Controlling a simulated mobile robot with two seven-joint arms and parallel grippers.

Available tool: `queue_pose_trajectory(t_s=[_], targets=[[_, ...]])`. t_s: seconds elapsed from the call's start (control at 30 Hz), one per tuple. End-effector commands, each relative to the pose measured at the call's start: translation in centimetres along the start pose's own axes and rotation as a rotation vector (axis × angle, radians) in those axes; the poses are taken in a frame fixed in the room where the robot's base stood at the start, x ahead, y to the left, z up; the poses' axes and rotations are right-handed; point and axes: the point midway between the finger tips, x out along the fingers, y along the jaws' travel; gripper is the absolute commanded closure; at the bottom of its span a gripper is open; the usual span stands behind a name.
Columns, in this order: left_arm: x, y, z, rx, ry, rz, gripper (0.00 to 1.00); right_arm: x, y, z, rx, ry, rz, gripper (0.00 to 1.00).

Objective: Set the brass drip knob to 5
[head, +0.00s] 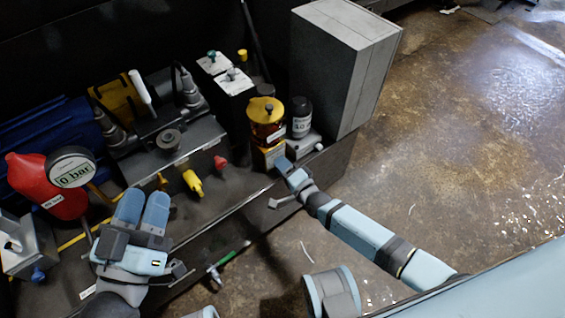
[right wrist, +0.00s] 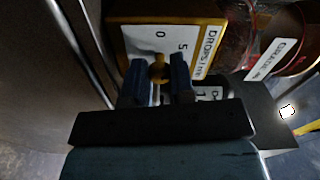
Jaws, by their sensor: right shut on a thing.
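The brass drip knob (right wrist: 159,68) is on the face of a yellow-edged box (right wrist: 123,38) in the right wrist view. My right gripper (right wrist: 158,80) is shut on the knob, one finger on each side. The fingers cover part of the dial, and I cannot tell exactly where the knob points. In the head view my right gripper (head: 284,166) is at the yellow box (head: 268,157) below the amber oiler (head: 266,120). My left gripper (head: 144,208) is shut and empty over the bench's front.
A dark bottle (head: 300,117) stands right of the oiler, with a tall grey cabinet (head: 345,60) beyond. A yellow valve (head: 193,182) sticks out at the front. The floor at right is open.

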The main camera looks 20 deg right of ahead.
Motion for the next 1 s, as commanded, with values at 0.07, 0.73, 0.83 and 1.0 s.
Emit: queue_pose_trajectory(t_s=[0.07, 0.73, 0.83, 1.0], targets=[[0.0, -0.3, 0.3, 0.005, -0.035, -0.013, 0.61, -0.1, -0.1, 0.0, -0.059, 0.0, 0.002, 1.0], [-1.1, -1.9, 3.7, 0.014, -0.191, -0.081, 0.61, -0.1, 0.1, 0.0, -0.325, 0.0, 0.001, 1.0], [-1.1, -1.9, 3.7, 0.015, -0.192, -0.081, 0.61, -0.1, 0.1, 0.0, -0.329, 0.0, 0.001, 1.0], [-1.1, -1.9, 3.7, 0.017, -0.192, -0.078, 0.61, -0.1, 0.1, 0.0, -0.328, 0.0, 0.001, 1.0]])
